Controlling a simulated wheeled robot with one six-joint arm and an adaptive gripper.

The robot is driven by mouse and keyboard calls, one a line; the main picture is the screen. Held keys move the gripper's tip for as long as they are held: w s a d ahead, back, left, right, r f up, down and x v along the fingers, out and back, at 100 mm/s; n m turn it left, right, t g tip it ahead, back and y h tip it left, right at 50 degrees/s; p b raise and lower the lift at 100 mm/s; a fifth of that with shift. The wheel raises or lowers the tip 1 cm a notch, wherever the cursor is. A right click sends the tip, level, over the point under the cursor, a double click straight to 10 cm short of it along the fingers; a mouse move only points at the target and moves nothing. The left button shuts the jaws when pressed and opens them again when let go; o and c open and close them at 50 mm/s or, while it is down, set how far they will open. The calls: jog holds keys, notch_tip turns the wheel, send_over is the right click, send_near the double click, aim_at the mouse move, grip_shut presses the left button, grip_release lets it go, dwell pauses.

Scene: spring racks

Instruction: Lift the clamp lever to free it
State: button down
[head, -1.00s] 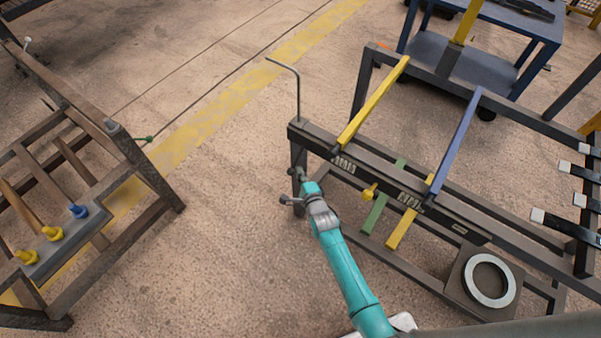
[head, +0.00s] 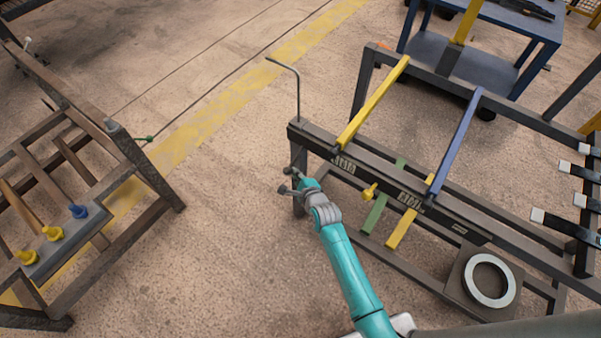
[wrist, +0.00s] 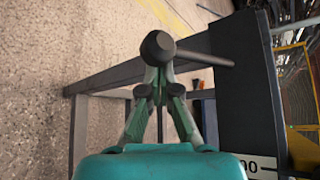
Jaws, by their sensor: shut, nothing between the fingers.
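The clamp lever (wrist: 158,46) shows in the wrist view as a dark round knob with a thin rod running right toward the dark rack end. My gripper (wrist: 159,82) is shut and empty, its fingertips together right at the knob, which overlaps them in the picture. I cannot tell whether they touch. In the head view my gripper (head: 299,184) is at the left end of the dark rack (head: 420,200), beside its corner post. Small dark parts show around the fingertips there, too small to tell knob from fingers.
A bent thin rod (head: 298,92) stands up from the rack's near left corner. A yellow bar (head: 373,103) and a blue bar (head: 455,145) cross the rack. A yellow knob (head: 369,190) sticks out of its front. Open floor (head: 225,235) lies to the left.

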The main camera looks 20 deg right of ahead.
notch_tip(320, 180, up, 3)
jog(key=m+g+y, duration=0.1)
jog(key=m+g, duration=0.1)
notch_tip(320, 180, up, 7)
jog(key=m+g+y, duration=0.3)
send_over(294, 162)
jog(key=s, duration=0.3)
jog(key=shift+s+a+f, duration=0.2)
jog(key=shift+a, duration=0.25)
jog(key=s+d+r, duration=0.2)
jog(key=s+d, duration=0.3)
jog(key=s, duration=0.2)
jog(key=shift+s+d+y, duration=0.2)
jog(key=shift+s+y, duration=0.05)
jog(key=shift+y, duration=0.05)
jog(key=shift+r, duration=0.1)
